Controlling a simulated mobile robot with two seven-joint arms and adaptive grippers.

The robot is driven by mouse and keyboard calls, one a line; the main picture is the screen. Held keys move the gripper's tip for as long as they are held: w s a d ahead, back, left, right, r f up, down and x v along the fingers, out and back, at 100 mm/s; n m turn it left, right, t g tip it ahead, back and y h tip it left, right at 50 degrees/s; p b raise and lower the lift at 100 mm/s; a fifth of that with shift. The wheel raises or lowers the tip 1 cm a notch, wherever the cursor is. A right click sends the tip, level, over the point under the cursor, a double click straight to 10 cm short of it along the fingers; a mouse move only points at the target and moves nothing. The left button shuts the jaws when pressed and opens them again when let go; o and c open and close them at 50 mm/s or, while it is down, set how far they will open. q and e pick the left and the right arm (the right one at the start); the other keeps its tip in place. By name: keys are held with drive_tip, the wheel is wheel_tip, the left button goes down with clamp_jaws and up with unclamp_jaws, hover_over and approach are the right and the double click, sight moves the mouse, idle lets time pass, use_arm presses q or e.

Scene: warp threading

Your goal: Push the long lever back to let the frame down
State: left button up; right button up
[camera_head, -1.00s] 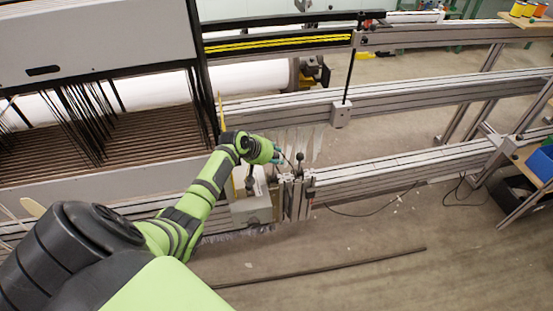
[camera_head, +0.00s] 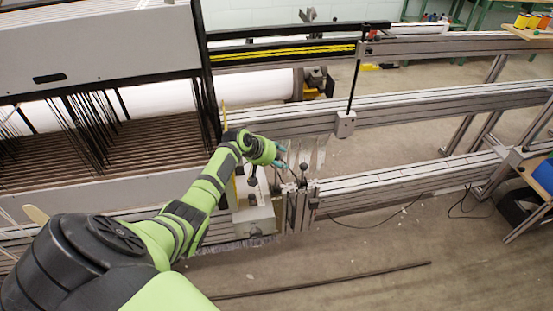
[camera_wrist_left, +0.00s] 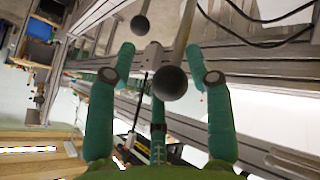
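My left gripper (camera_head: 281,156) reaches in from the left, beside the lever mount on the metal rail. In the left wrist view its teal fingers (camera_wrist_left: 160,52) are spread apart. A lever with a dark round knob (camera_wrist_left: 170,82) is between them, the knob nearest the camera; I see no finger closed on it. A second lever knob (camera_wrist_left: 140,25) is farther off, near the top. In the head view one upright lever has a black knob (camera_head: 303,167), just right of the fingers. Contact cannot be told. The frame with black heddle rods (camera_head: 90,120) is at left. My right gripper is not in view.
A grey box (camera_head: 254,218) with a black knob is just left of the lever mount. Metal rails (camera_head: 400,176) run to the right. A thin dark bar (camera_head: 330,279) lies along the floor, and the floor in front is otherwise mostly clear.

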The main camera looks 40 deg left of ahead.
use_arm(q)
drive_tip(key=shift+s, duration=0.2)
drive_tip(key=v, duration=0.7)
drive_tip(key=shift+d, duration=0.1)
idle(0.6)
